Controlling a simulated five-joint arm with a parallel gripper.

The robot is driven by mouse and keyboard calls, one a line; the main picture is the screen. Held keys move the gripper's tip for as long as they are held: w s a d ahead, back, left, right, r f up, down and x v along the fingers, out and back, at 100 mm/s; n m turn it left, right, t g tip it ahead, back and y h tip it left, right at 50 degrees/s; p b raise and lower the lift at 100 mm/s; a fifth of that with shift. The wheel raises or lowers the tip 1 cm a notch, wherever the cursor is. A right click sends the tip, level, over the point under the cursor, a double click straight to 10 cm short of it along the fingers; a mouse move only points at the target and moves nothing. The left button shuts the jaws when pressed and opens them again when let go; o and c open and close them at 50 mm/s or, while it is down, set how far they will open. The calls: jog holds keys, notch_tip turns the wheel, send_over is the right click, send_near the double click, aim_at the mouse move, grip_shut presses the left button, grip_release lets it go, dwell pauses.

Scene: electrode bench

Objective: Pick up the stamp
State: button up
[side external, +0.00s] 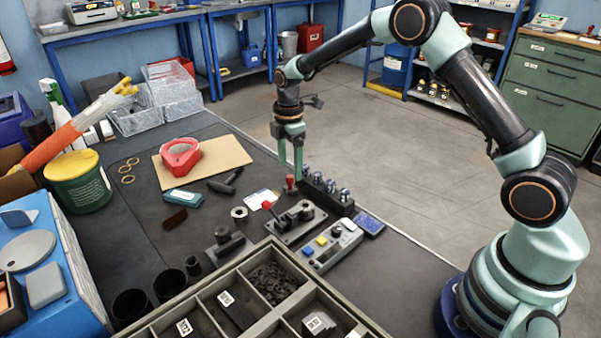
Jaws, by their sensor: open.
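A small stamp with a red handle (290,184) stands upright on the dark bench mat, left of a black rack. My gripper (290,168) points straight down over it. Its two pale green fingers are apart with nothing visible between them. The fingertips are close to the top of the red handle. I cannot tell whether they touch it or reach beside it. The lower part of the stamp is small and hard to make out.
A black rack (328,197) with several metal-topped pieces stands close on the right. A fixture with a red-knobbed lever (296,222) and a grey button box (333,246) are nearer. A compartment tray (190,308) fills the front.

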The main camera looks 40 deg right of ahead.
aim_at(290, 176)
jog(key=shift+s+a+f, duration=0.1)
jog(key=shift+a+f, duration=0.05)
jog(key=shift+f, duration=2.5)
grip_shut()
jog(key=shift+r, duration=0.1)
notch_tip(290, 176, up, 20)
